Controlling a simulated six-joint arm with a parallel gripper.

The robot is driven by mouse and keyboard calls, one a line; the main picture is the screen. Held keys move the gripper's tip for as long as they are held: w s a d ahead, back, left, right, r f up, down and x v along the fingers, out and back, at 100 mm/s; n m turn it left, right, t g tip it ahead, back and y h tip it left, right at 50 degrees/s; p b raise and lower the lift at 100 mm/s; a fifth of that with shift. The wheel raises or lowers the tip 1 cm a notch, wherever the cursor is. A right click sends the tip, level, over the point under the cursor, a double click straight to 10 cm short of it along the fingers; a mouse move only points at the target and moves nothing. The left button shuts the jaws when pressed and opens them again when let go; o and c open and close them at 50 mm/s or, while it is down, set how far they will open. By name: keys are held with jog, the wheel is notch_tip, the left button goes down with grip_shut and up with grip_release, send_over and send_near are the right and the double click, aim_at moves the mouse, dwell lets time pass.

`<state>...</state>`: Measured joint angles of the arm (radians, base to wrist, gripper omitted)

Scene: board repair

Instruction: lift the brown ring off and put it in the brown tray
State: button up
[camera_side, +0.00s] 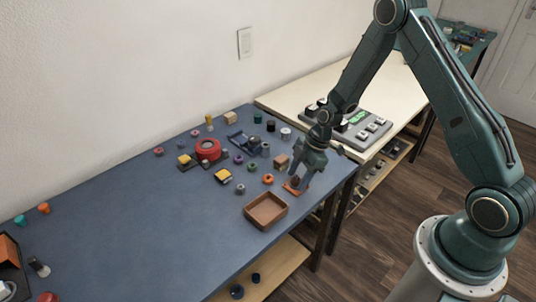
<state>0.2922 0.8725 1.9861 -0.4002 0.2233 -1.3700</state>
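The brown tray (266,211) lies on the blue table top near its front edge, and it looks empty. My gripper (297,185) points down just right of and behind the tray. Its fingers are low over a small orange base (291,189). A small brown piece (295,180), perhaps the brown ring, shows between the fingers at this base. It is too small and too covered to tell whether the fingers touch it. I cannot tell whether the gripper is open or shut.
A brown block (282,161) and an orange ring (268,179) stand close to my gripper. A grey panel with buttons (368,132) sits on the pale table behind. The blue table's left middle is clear.

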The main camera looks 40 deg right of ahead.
jog(key=c, duration=0.9)
jog(key=shift+r, duration=0.1)
notch_tip(320, 180, up, 20)
jog(key=shift+f, duration=0.1)
dwell(0.8)
